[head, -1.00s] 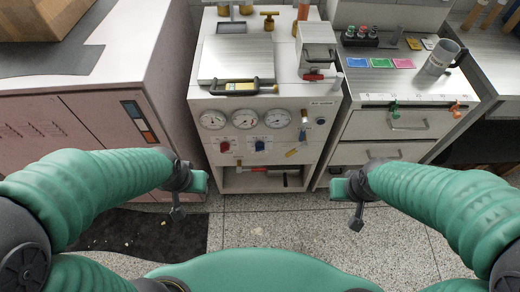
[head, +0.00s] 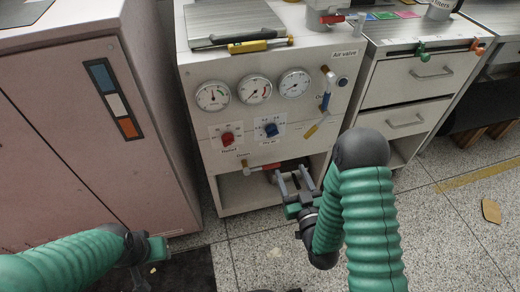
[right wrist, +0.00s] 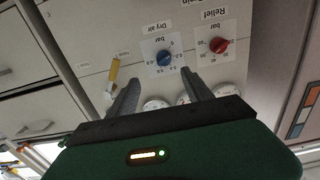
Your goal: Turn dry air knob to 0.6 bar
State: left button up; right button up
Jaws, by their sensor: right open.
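The dry air knob (head: 271,130) is blue and sits on a white scale plate on the front panel of the white cabinet. Its pointer setting is too small to read. My right gripper (head: 292,172) is open and empty, below and slightly right of the knob, apart from it. In the right wrist view the blue knob (right wrist: 164,58) appears just beyond the gap between the open fingers (right wrist: 160,76), with its "Dry air" label. My left gripper (head: 158,248) is low at the left, away from the panel; its jaws are not clear.
A red relief knob (head: 227,139) is left of the blue one. Gauges (head: 254,90) sit above, and a blue-handled air valve (head: 325,100) and yellow handle (head: 312,131) are to the right. An open shelf (head: 245,190) lies below. A pink cabinet (head: 80,130) stands at left.

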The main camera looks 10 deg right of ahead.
jog(key=w+b, duration=0.2)
jog(key=b, duration=0.1)
send_near(273, 136)
jog(key=w, duration=0.2)
jog(key=w+b, duration=0.1)
jog(key=w, duration=0.3)
jog(key=w+b, duration=0.1)
jog(key=w, duration=0.3)
jog(key=shift+w+d+f+b, duration=0.1)
jog(key=shift+f+b, duration=0.15)
jog(key=shift+b, duration=0.15)
jog(key=shift+w+a+r, duration=0.1)
jog(key=shift+a+r, duration=0.05)
jog(key=shift+a, duration=0.05)
jog(key=shift+d, duration=0.1)
grip_shut()
